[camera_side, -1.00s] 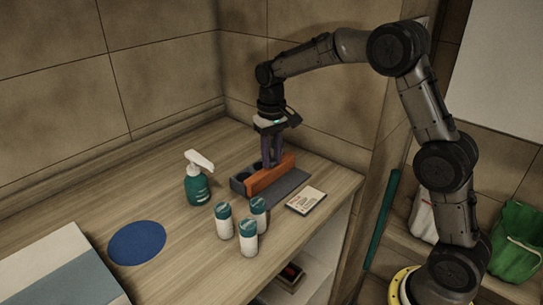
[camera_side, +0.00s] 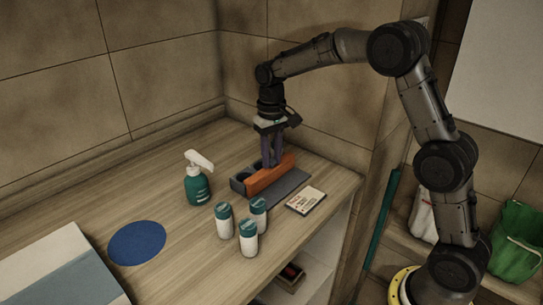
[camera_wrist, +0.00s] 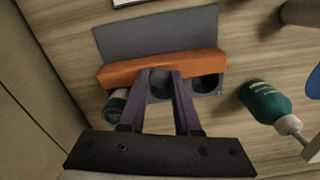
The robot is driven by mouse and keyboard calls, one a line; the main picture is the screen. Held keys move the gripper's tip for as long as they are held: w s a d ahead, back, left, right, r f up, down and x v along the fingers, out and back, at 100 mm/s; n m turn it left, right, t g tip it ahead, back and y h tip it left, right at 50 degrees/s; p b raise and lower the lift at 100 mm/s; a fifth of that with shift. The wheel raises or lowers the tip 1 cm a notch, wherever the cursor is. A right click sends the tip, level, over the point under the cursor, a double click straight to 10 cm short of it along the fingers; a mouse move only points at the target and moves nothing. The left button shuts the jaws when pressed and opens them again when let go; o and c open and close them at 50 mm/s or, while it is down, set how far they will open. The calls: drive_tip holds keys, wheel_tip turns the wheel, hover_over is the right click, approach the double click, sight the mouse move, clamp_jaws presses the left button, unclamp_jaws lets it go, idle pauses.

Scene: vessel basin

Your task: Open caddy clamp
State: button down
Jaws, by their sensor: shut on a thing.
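The caddy (camera_side: 238,184) is a dark grey block with round compartments at the back of the counter, and an orange clamp bar (camera_side: 266,178) stands along it. In the wrist view the orange bar (camera_wrist: 115,73) crosses the caddy between a flat grey plate (camera_wrist: 160,30) and the compartments. My gripper (camera_wrist: 160,72) points down, its purple fingers meeting the bar at about its middle. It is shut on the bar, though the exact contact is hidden. One compartment shows between the fingers. A teal-and-white container (camera_wrist: 117,102) shows beside the left finger, partly hidden.
A teal spray bottle (camera_side: 197,187) stands left of the caddy. Several white canisters with teal lids (camera_side: 248,238) stand in front. A small labelled card (camera_side: 306,201) lies to the right, near the counter edge. A blue disc (camera_side: 137,243) lies on the left. Tiled walls are close behind.

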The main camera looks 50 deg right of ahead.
drive_tip(key=shift+r, duration=0.1)
drive_tip(key=shift+s, duration=2.35)
drive_tip(key=c, duration=0.6)
unclamp_jaws()
drive_tip(key=shift+r, duration=6.9)
